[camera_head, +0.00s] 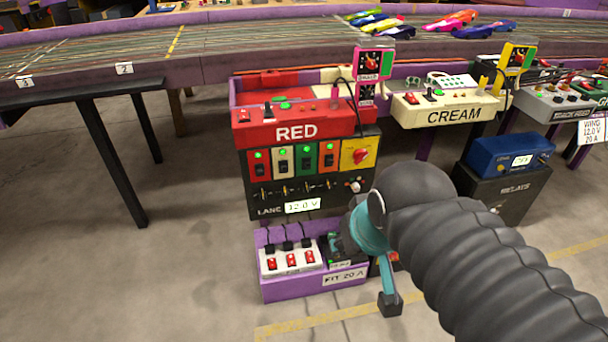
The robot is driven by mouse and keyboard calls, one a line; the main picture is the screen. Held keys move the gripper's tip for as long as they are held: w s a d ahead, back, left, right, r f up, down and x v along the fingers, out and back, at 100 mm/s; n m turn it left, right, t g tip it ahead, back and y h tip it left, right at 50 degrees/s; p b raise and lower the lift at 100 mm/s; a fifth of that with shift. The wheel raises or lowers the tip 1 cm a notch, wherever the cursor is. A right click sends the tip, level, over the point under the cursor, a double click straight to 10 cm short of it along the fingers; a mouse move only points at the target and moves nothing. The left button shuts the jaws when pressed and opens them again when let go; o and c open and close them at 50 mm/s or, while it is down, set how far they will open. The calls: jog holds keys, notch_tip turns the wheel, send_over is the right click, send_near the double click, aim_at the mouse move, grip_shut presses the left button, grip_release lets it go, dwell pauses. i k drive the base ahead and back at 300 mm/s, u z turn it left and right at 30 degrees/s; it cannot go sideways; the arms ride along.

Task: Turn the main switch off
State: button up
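A red rotary knob on a yellow plate (359,153) sits at the right of the switch row on the dark panel under the red RED box (296,131). I cannot read a main switch label. Left of it are several coloured rocker switches with green lights above them. My gripper (376,275), teal with a dark pad, is in front of the purple box on the floor, below the knob and apart from it. One finger shows clearly, hanging downward. The other finger, and whether anything is between them, I cannot make out. My grey sleeved arm hides what lies behind it.
The purple box (312,290) holds a white power strip (291,259) with red switches and black plugs. A CREAM box (446,108) and a blue supply unit (510,155) stand to the right. The slot track (235,42) runs above. A black table leg (112,165) stands left; floor there is clear.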

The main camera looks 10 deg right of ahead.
aim_at(359, 155)
jog(key=z, duration=1.05)
jog(key=k, duration=0.6)
jog(key=z, duration=0.1)
